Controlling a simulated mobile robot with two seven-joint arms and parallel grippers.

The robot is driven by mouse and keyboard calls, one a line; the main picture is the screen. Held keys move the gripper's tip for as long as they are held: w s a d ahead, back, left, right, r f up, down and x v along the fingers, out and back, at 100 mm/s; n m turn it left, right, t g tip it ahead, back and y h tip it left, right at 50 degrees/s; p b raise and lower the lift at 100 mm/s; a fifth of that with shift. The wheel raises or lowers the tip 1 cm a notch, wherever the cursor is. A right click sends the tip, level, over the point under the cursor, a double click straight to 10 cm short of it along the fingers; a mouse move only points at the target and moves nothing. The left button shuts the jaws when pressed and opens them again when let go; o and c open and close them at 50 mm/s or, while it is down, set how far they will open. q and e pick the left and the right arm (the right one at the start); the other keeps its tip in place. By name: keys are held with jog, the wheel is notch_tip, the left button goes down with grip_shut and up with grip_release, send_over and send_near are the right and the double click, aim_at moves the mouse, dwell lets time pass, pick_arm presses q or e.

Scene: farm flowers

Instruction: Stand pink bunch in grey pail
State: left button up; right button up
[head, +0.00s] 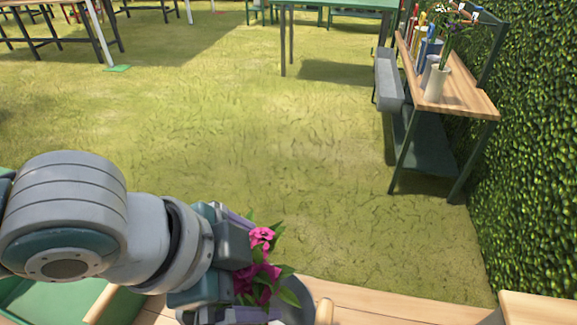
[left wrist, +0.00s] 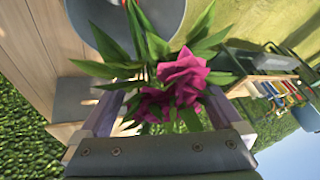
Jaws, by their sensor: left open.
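The pink bunch (head: 262,262), with magenta blooms and green leaves, is at the bottom centre of the head view. It fills the middle of the left wrist view (left wrist: 178,84). My left gripper (head: 256,268) is open, with one finger on each side of the bunch; its fingers also show in the left wrist view (left wrist: 160,112). The grey pail (head: 298,302) is partly hidden behind the bunch and gripper. In the left wrist view the pail (left wrist: 95,28) is at the top, and the stems run toward it. I cannot tell whether they are inside it. My right gripper is out of view.
A wooden tabletop (head: 375,308) runs along the bottom, with a green tray (head: 40,302) at lower left. A wooden shelf bench (head: 460,95) with a white vase (head: 436,85) stands at upper right beside a hedge (head: 535,190). The grass between is clear.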

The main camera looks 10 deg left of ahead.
pick_arm(q)
jog(key=p+v, duration=0.2)
jog(key=v, duration=0.8)
jog(key=shift+d, duration=0.1)
dwell(0.6)
jog(key=s+d+r+n+p, duration=0.1)
jog(key=d+r+n+p, duration=0.1)
jog(key=d+r, duration=0.15)
jog(key=s+a+f+n+g+y+p, duration=0.15)
jog(key=s+a+n+y, duration=0.25)
jog(key=s+a+n, duration=0.6)
notch_tip(320, 180, up, 39)
jog(key=w+p, duration=0.1)
jog(key=p, duration=3.7)
jog(key=shift+w+a+f, duration=0.2)
jog(key=shift+a+f, duration=0.05)
jog(key=shift+a, duration=0.05)
jog(key=shift+t, duration=0.25)
